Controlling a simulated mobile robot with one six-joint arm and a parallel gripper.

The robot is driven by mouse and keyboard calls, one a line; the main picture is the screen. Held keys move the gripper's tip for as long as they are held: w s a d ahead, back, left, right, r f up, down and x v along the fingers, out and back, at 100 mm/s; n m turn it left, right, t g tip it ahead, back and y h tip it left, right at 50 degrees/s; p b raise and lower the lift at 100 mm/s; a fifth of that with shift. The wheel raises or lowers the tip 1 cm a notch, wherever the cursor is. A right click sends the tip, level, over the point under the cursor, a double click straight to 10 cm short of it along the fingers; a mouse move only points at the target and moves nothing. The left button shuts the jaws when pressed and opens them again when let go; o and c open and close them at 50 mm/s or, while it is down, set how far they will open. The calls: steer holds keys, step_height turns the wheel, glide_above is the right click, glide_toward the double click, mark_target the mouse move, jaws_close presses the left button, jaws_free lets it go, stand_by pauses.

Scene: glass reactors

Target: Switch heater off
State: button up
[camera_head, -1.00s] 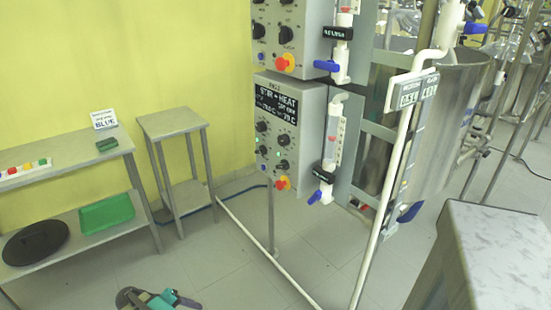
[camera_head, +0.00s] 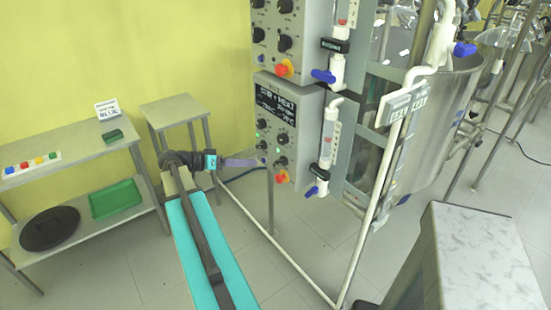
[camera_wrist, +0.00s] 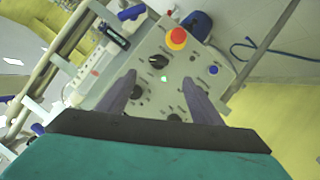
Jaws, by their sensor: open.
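The lower grey control box (camera_head: 289,118) has a dark STIR + HEAT display (camera_head: 275,103), several black knobs, small green lights and a red-and-yellow button (camera_head: 282,177). My gripper (camera_head: 262,162) is at the left side of this panel's lower part, and its fingers look close to the panel in the head view. In the wrist view my gripper (camera_wrist: 160,78) is open, its two fingers spread over the panel face. A black knob (camera_wrist: 158,62) and a lit green light (camera_wrist: 163,79) show between and just beyond the fingertips. I cannot read which knob is the heater's.
A second control box (camera_head: 291,35) sits above. Valves with blue handles (camera_head: 311,191) and white pipes (camera_head: 375,190) stand right of the panel. A small table (camera_head: 180,108) and a shelf bench (camera_head: 75,150) are at left. A marbled counter (camera_head: 490,250) is at lower right.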

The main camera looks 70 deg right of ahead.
mark_target(278, 162)
steer(key=shift+s+d+r, duration=0.1)
steer(key=shift+r, duration=0.1)
steer(key=shift+s+d, duration=0.1)
steer(key=p+x, duration=0.4)
steer(key=x, duration=0.9)
steer(key=shift+s+d+f, duration=0.15)
steer(key=shift+s, duration=0.05)
steer(key=c, duration=1.1)
steer(key=shift+o, duration=0.2)
